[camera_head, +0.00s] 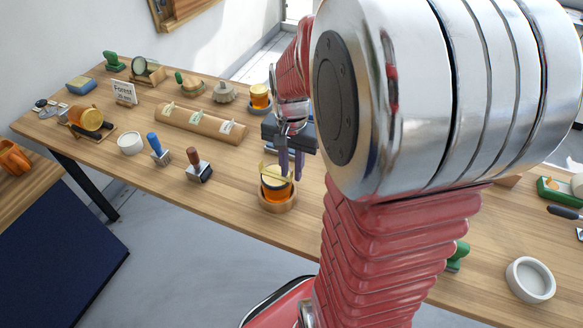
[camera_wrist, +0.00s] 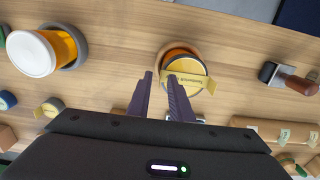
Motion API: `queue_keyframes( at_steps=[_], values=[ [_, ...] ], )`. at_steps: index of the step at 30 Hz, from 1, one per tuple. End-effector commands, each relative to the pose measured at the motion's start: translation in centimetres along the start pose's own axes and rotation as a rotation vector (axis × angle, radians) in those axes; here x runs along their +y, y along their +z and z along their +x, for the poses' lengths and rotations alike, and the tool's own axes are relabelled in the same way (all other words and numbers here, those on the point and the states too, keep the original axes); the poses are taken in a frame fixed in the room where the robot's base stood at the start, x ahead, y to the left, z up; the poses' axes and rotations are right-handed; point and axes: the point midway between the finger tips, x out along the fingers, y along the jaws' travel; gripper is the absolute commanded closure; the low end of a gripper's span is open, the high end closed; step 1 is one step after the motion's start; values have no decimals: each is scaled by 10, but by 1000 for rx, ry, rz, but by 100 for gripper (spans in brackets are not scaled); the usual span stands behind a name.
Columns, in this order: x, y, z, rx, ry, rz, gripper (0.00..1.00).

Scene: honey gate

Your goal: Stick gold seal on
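A honey jar (camera_head: 277,187) with a dark lid stands upright in a round wooden holder (camera_head: 279,203) near the table's front edge. A gold seal strip (camera_head: 270,173) with small lettering lies across the jar's lid; it also shows in the wrist view (camera_wrist: 187,80). I cannot tell whether the strip is stuck down. My gripper (camera_head: 291,174) is just behind and right of the jar in the head view.
A blue-handled stamp (camera_head: 158,150), a brown-handled stamp (camera_head: 198,167) and a white bowl (camera_head: 131,143) stand left. A wooden roll with labels (camera_head: 200,122) lies behind. Another honey jar with a white lid (camera_wrist: 36,53) shows in the wrist view. My arm hides the table's right middle.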

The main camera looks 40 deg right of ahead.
Motion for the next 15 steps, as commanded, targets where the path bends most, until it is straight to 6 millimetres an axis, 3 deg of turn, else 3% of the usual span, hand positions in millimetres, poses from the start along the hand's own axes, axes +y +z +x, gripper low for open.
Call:
queue_keyframes(
  at_steps=[10, 15],
  values=[
    [0, 0, -2, 1, -1, 0, 78],
    [0, -1, -14, 2, -1, 0, 78]
  ],
)
